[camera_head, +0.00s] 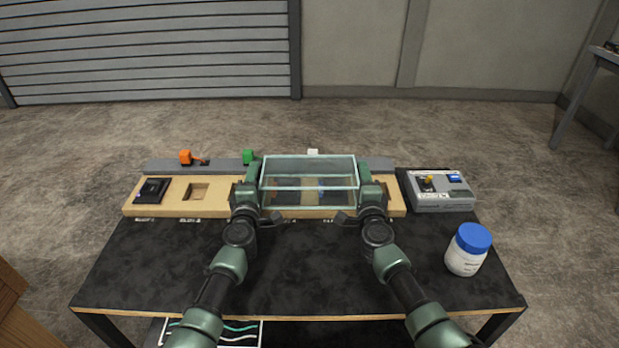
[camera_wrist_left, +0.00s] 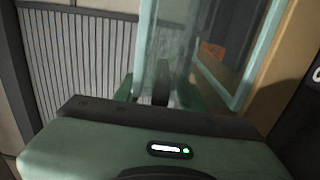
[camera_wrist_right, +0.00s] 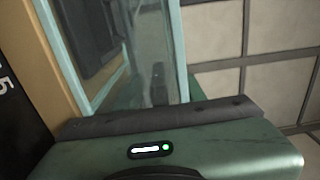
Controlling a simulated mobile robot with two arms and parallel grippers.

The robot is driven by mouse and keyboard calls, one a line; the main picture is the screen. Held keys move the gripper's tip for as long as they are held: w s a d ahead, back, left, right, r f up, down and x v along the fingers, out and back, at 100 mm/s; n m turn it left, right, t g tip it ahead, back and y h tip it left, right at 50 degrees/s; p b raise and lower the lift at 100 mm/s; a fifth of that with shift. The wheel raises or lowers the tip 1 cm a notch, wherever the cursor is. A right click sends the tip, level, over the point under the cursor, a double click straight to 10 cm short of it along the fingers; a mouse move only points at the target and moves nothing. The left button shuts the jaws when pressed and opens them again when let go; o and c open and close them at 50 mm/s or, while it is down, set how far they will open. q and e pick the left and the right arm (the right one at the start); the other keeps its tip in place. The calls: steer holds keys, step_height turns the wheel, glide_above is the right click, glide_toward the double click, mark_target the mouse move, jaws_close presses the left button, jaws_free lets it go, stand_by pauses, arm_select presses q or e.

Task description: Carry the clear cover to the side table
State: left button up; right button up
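The clear cover (camera_head: 309,170), a glass-like box with pale green edges, is in the middle of the head view, over the wooden board (camera_head: 220,208). Whether it rests on the board or hangs just above it I cannot tell. My left gripper (camera_head: 248,182) is at its left side and my right gripper (camera_head: 370,188) at its right side. In the left wrist view a clear wall (camera_wrist_left: 168,45) runs into the left gripper; the right wrist view shows a clear wall (camera_wrist_right: 150,50) at the right gripper. Both look shut on the cover.
A table with legs (camera_head: 596,62) stands at the far right, partly cut off. On the black workbench (camera_head: 300,270) are a grey control box (camera_head: 440,200) and a blue-lidded white bottle (camera_head: 467,252). Orange (camera_head: 186,157) and green (camera_head: 249,157) blocks stand behind the board.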

arm_select(q)
jaws_close()
arm_select(e)
jaws_close()
stand_by(1.1)
